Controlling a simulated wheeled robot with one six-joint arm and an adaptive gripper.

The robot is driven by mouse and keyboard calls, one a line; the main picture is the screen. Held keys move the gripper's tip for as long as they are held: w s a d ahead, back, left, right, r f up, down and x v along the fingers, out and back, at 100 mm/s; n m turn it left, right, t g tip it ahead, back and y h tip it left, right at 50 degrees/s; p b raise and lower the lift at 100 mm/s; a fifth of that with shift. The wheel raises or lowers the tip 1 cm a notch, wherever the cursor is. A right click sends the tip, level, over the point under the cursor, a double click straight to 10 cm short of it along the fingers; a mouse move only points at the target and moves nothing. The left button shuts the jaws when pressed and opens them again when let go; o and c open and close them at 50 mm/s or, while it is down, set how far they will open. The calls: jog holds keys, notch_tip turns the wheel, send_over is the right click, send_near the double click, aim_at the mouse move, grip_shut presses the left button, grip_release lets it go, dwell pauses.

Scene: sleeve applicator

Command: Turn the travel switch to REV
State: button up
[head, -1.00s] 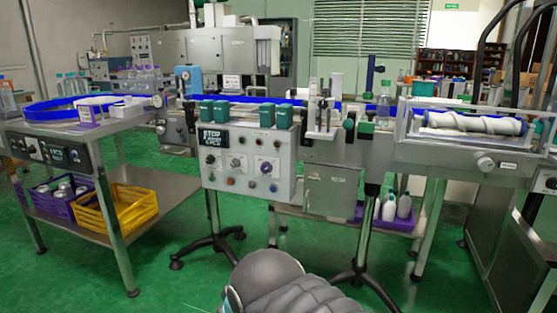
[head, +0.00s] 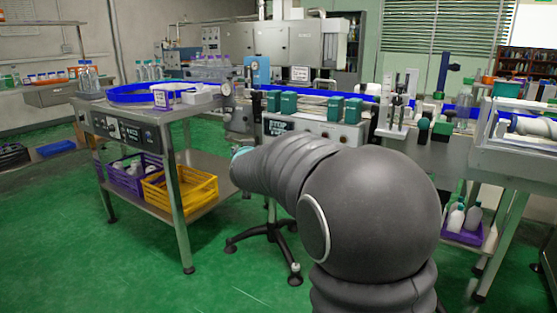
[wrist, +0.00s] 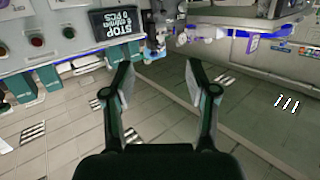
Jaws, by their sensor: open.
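In the wrist view the panel (wrist: 55,15) fills the upper left, with the STOP sign (wrist: 118,20), a red button (wrist: 37,40) and a green button (wrist: 68,32). I cannot make out which control is the travel switch, and no REV mark is legible. My gripper (wrist: 160,72) is open and empty, apart from the panel. The head view does not clearly show it.
A steel table (head: 195,106) at left has its own panel of knobs (head: 125,131), with purple (head: 128,178) and yellow (head: 180,190) crates below. Teal blocks (head: 289,103) stand above the applicator panel. A tripod foot (head: 270,236) stands on the green floor. Floor at lower left is clear.

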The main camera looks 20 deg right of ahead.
jog(key=w+d+f+m+g+h, duration=0.55)
jog(key=w+d+f+h, duration=0.25)
jog(key=d+f+h, duration=0.3)
jog(key=x, duration=1.3)
jog(key=shift+w+d+f+t+y+p, duration=0.2)
jog(key=shift+w+f+t+y+p, duration=0.2)
jog(key=shift+w+f, duration=0.1)
jog(key=shift+m, duration=0.25)
grip_shut()
